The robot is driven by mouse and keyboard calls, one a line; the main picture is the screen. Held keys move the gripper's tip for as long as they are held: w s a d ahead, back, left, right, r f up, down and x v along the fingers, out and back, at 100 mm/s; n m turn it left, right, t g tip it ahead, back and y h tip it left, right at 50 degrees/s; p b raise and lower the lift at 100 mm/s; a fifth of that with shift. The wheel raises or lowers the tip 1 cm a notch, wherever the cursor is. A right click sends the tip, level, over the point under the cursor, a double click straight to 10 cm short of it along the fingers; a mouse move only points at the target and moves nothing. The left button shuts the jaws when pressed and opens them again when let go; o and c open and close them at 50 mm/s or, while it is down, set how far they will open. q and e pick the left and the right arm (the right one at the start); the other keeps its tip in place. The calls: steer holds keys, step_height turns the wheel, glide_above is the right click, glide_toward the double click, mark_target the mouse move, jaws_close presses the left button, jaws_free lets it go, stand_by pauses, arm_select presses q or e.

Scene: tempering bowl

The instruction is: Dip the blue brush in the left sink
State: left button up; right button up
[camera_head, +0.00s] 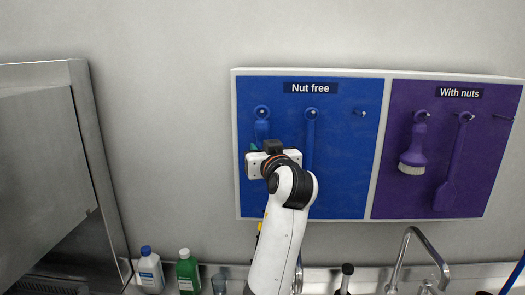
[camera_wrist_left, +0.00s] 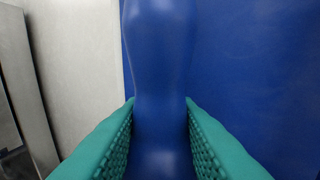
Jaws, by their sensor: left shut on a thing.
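The blue brush (camera_head: 262,128) hangs by its upper end on the left hook of the blue "Nut free" board; its lower part is hidden behind my left arm. My left gripper (camera_head: 257,147) is at the brush, in front of the board. In the left wrist view, its teal fingers stand on both sides of the blue handle (camera_wrist_left: 160,75) and are shut on it. The left sink's basin is not visible; a tap behind my left forearm shows only in part. My right gripper is not in view.
A blue spatula-like tool (camera_head: 310,135) hangs just right of my gripper. The purple "With nuts" board (camera_head: 390,190) holds a purple brush (camera_head: 413,150) and a purple spatula (camera_head: 452,170). Below stand a white bottle (camera_head: 150,272), a green bottle (camera_head: 188,273) and a curved tap (camera_head: 402,250).

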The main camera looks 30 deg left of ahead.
arm_select(q)
steer(key=shift+s+d+r, duration=0.2)
steer(key=shift+s+d, duration=0.05)
steer(key=shift+s, duration=0.1)
stand_by(0.3)
steer(key=shift+s, duration=0.15)
stand_by(0.6)
steer(key=shift+s+d, duration=0.25)
steer(key=shift+d, duration=0.05)
steer(key=shift+r, duration=0.1)
steer(key=shift+a, duration=0.1)
steer(key=shift+s, duration=0.15)
stand_by(0.4)
steer(key=shift+s+d, duration=0.7)
steer(key=shift+s, duration=0.3)
steer(key=shift+s+d, duration=0.65)
steer(key=shift+s, duration=0.35)
steer(key=shift+s+d, duration=0.1)
